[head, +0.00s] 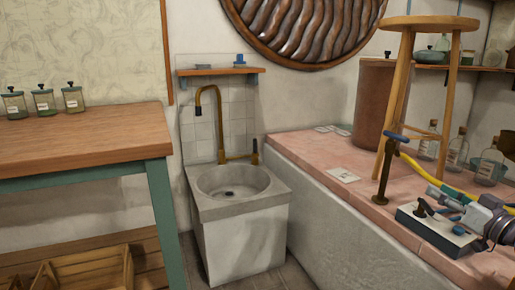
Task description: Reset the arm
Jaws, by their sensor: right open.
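My right gripper (436,204) is at the right edge, reaching in from the right over the pink tiled counter (310,155). Its grey and dark fingers are apart, and I see nothing held between them. Below it is a pale box (432,233) with dark sides; the gripper overlaps it in the picture, and I cannot tell whether they touch. My left arm and gripper are not in view.
A wooden stool (432,24) stands on the counter beside a brown cylinder (374,100). A bronze post (383,178) and several glass bottles (429,143) are near the gripper. A stone sink (260,197) and wooden table (90,137) stand left.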

